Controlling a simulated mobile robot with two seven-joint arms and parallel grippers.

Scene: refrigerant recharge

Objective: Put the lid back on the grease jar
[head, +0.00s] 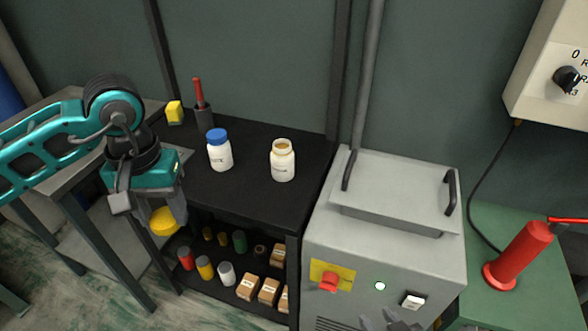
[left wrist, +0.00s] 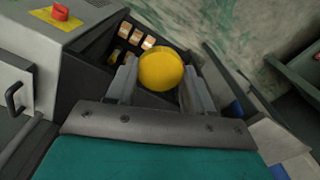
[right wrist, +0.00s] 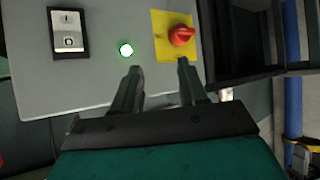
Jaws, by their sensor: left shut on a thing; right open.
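The open white jar (head: 283,161) stands upright on the black shelf top, its yellowish contents showing at the mouth. The yellow lid (head: 162,221) is held in my left gripper (head: 158,212), left of the shelf's front edge and lower than the jar. In the left wrist view the lid (left wrist: 161,71) sits between the two fingers of my left gripper (left wrist: 160,80). My right gripper (right wrist: 158,75) is open and empty in front of the grey machine's panel. In the head view only part of it (head: 390,322) shows at the bottom edge.
A white jar with a blue lid (head: 219,150) stands left of the open jar. Behind are a yellow block (head: 174,112) and a dark holder with a red-handled tool (head: 203,112). The grey machine (head: 390,245) stands right of the shelf. Cans and boxes fill the lower shelf (head: 222,298).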

